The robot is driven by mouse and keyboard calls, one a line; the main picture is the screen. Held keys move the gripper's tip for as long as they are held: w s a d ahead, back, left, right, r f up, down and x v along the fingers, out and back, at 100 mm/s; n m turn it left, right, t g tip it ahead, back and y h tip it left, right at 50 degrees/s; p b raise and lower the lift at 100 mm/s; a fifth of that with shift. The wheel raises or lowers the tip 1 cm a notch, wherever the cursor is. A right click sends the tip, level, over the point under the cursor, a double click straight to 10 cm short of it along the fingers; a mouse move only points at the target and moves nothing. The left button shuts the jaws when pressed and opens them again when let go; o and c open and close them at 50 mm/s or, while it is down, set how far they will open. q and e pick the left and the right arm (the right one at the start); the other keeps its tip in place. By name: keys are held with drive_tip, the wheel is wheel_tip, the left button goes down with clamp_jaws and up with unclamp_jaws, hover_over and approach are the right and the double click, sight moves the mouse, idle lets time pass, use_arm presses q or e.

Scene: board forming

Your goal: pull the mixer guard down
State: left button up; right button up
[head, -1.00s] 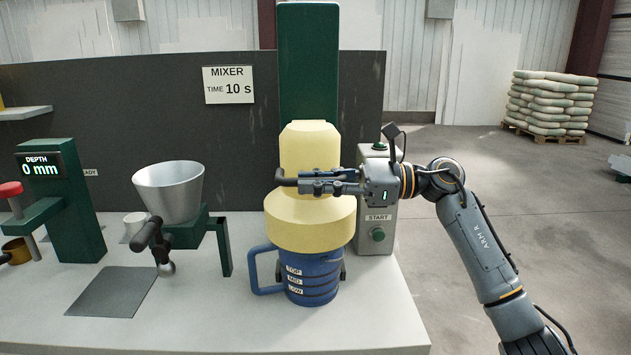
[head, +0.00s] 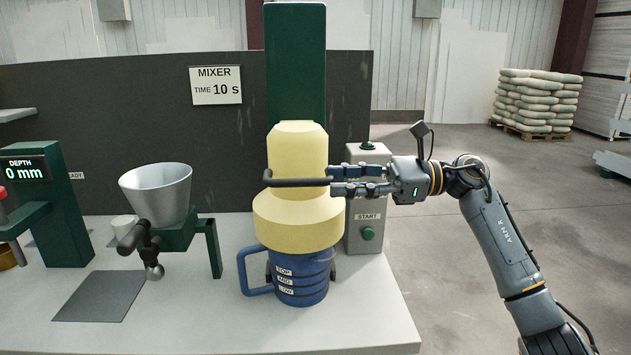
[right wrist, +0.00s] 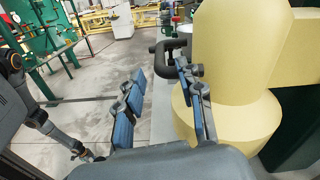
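The yellow mixer guard (head: 298,218) stands around the mixer head, its wide lower ring just above the blue mug (head: 299,278). The guard hides the mug's rim in the head view. A dark bar handle (head: 296,182) sticks out at the guard's front. My right gripper (head: 332,180) is level with the handle, at its right end. In the right wrist view its two fingers (right wrist: 160,85) are spread with nothing between them, and the handle (right wrist: 166,52) lies just beyond the tips. An arm of mine, seemingly the left, shows at the right wrist view's left edge; its gripper is too small to read.
A grey box with a green START button (head: 368,233) stands behind my right gripper. A metal hopper (head: 160,192) with a dark lever stands left of the mug, beside a green depth gauge (head: 50,205). The bench front (head: 190,320) is clear.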

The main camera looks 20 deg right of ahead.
drive_tip(key=v, duration=0.5)
idle(0.5)
